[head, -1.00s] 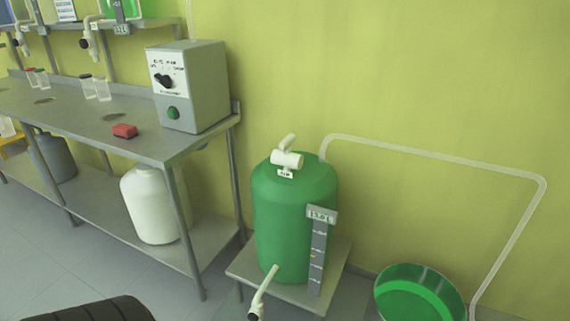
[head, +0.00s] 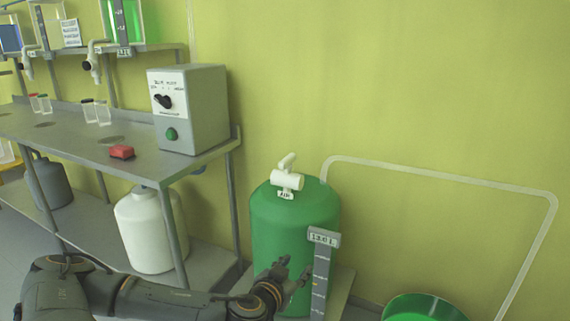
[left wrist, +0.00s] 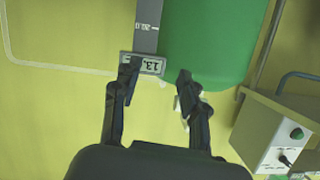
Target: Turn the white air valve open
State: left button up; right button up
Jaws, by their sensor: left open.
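The white air valve (head: 287,180) sits on top of the green tank (head: 290,225), its handle tilted up, with a small label just below it. My left gripper (head: 285,276) is low in front of the tank, beside the grey level gauge (head: 321,270), below the valve and apart from it. In the left wrist view my left gripper (left wrist: 156,80) is open and empty, with the gauge's label plate (left wrist: 143,64) and the green tank (left wrist: 205,40) beyond the fingers. My right gripper is not in view.
A metal bench (head: 60,137) on the left carries a grey control box (head: 205,110) and a red block (head: 122,152). A white container (head: 143,230) stands below. A green bowl (head: 425,306) is at the lower right. The wall above the valve is clear.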

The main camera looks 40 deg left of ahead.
pick_arm(q)
jog(key=w+a+r+t, duration=0.2)
jog(key=a+r, duration=0.4)
jog(key=r, duration=0.1)
jog(key=n+t+y, duration=0.1)
jog(key=t, duration=0.1)
send_near(280, 165)
jog(key=shift+n, duration=0.3)
jog(key=p+x, duration=0.2)
jog(key=x, duration=0.8)
jog(key=shift+w, duration=0.35)
jog(key=shift+w+a, duration=0.2)
jog(key=shift+w, duration=0.45)
jog(key=shift+w+a+f, duration=0.1)
jog(key=shift+w, duration=0.2)
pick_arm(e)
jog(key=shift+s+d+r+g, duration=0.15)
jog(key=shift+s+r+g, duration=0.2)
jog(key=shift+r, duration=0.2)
pick_arm(q)
grip_shut()
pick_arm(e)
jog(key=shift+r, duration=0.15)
